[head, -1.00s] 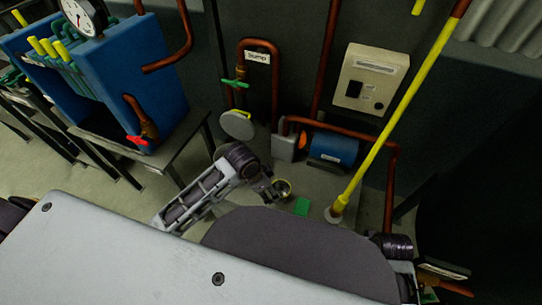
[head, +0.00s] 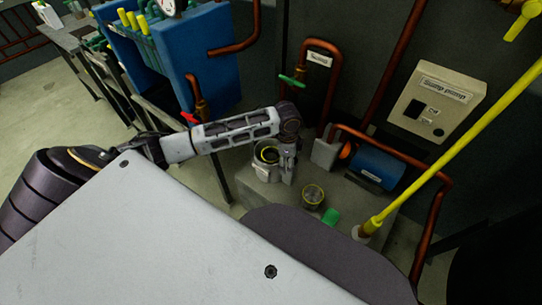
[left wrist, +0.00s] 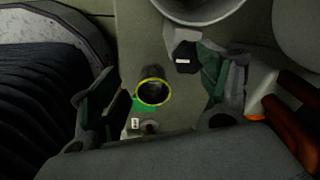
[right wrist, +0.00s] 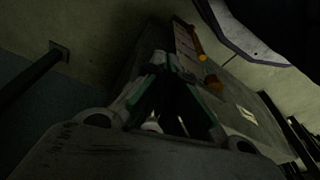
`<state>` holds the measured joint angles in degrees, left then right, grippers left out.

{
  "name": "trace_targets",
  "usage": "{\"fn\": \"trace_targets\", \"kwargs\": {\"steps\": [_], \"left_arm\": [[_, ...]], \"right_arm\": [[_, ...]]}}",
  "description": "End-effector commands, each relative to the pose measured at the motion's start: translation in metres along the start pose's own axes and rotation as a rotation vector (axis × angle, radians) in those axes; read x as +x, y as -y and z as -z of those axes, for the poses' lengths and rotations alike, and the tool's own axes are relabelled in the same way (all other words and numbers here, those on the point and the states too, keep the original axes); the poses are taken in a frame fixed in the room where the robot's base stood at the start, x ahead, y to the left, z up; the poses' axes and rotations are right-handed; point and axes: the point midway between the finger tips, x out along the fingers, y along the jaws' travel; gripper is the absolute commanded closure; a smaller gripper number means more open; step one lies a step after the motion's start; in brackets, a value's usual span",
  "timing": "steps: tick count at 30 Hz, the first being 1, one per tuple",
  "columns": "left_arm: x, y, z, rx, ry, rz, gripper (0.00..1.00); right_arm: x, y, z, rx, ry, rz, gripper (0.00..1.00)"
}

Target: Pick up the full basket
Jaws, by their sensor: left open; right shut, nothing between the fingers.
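A small round basket with a yellow rim (head: 313,195) stands on the grey surface beside a green pad (head: 331,216). A second yellow ring (head: 268,155) shows inside a round grey housing to its left. I cannot tell the contents of either. My left gripper (head: 288,177) points down between them. In the left wrist view a yellow-rimmed basket (left wrist: 154,92) lies below and between my spread, empty left fingers (left wrist: 160,100), apart from them. My right gripper (right wrist: 165,75) is shut and empty in the right wrist view, away from the baskets.
A blue motor (head: 375,168) with copper pipes stands right of the basket. A yellow pole (head: 450,150) rises to the right. A control box (head: 437,103) hangs on the wall. A blue tank (head: 195,50) stands at the left. A round pot rim (left wrist: 200,12) shows in the left wrist view.

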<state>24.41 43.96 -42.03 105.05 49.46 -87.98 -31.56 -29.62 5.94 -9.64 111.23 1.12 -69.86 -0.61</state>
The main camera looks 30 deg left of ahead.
Motion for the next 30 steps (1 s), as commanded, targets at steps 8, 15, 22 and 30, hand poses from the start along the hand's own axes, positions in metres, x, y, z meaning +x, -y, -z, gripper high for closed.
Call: {"fn": "trace_targets", "kwargs": {"steps": [8, 15, 22, 30], "left_arm": [[-0.021, 0.048, -0.046, 0.013, 0.059, -0.014, 0.24], [-0.039, 0.077, -0.080, 0.005, 0.085, -0.027, 0.24], [-0.045, 0.084, -0.090, 0.002, 0.090, -0.032, 0.24], [-0.044, 0.084, -0.090, 0.002, 0.089, -0.033, 0.24]], "right_arm": [[0.028, 0.004, -0.014, -0.004, 0.018, 0.007, 1.00], [0.045, 0.007, -0.023, -0.006, 0.028, 0.012, 1.00], [0.050, 0.008, -0.026, -0.006, 0.030, 0.013, 1.00], [0.050, 0.008, -0.026, -0.006, 0.030, 0.013, 1.00]]}}
